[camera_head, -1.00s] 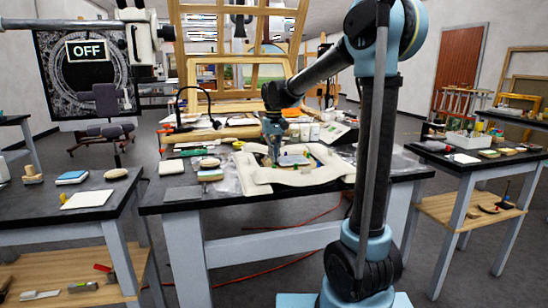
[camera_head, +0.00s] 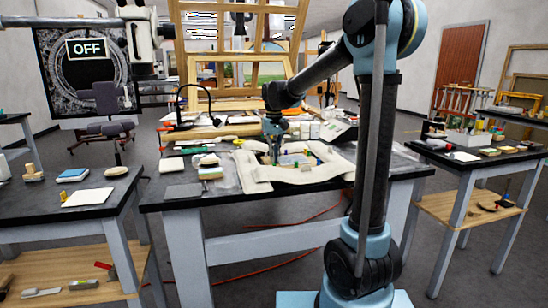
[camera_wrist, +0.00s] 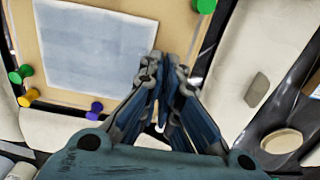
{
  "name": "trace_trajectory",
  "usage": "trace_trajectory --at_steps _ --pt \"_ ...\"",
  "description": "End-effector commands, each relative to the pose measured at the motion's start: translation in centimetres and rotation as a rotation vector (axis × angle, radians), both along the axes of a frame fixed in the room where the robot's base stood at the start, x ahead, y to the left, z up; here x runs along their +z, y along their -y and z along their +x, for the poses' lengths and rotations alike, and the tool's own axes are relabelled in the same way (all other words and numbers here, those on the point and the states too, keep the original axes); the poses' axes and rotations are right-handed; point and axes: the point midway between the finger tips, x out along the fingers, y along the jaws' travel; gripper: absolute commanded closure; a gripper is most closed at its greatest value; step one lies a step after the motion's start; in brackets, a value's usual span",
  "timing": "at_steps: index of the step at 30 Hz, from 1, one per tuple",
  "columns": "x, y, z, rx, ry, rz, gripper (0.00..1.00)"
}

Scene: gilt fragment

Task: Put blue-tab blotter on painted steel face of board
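My gripper (camera_wrist: 164,68) points down over a tan board (camera_wrist: 110,20) in the wrist view, and its fingers are close together. I see nothing clearly held between them. A pale blue-grey square face (camera_wrist: 92,45) lies on the board, just left of the fingertips. In the head view my gripper (camera_head: 274,158) is over the left part of the board area on the middle table. I cannot pick out the blue-tab blotter with certainty. The fingers hide part of the board's lower right edge.
Green (camera_wrist: 25,72), yellow (camera_wrist: 31,95) and purple (camera_wrist: 94,110) knobs stand along the board's edge. Cream padding (camera_head: 257,182) surrounds the board. Small stacked blocks (camera_head: 209,172) and a grey plate (camera_head: 183,191) lie to the left. A round tan disc (camera_wrist: 282,141) lies at the right.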

Motion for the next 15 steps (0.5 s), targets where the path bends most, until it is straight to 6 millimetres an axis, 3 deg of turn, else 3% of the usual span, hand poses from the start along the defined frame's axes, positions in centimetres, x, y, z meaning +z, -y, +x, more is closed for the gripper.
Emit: trace_trajectory --at_steps 1,3,15 --pt "-0.02 0.0 -0.01 0.0 0.0 0.0 0.84" --pt "-0.02 0.01 -0.01 0.0 0.0 0.0 0.72" --pt "0.34 0.01 0.02 0.0 0.0 0.0 0.72"
